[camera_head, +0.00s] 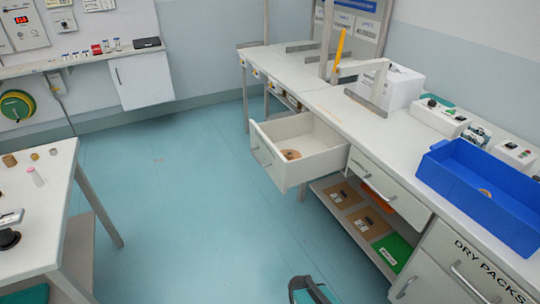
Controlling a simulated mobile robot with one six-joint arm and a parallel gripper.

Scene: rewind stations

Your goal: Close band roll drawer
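A white drawer (283,170) stands pulled out from under the long white bench, in the middle of the view. Its front panel (266,157) faces left and carries a grey bar handle (260,157). A brown ring-shaped roll (291,154) lies inside on the drawer floor. I cannot read a label on this drawer. No gripper fingers can be made out. A dark grey and teal part shows at the bottom edge, cut off by the frame; it may be part of my arm, but I cannot tell.
The long bench (315,97) runs along the right, with a closed drawer (390,190), a blue bin (480,190) and a lower shelf. A white table (35,235) stands at the left. The blue floor (180,200) between them is clear.

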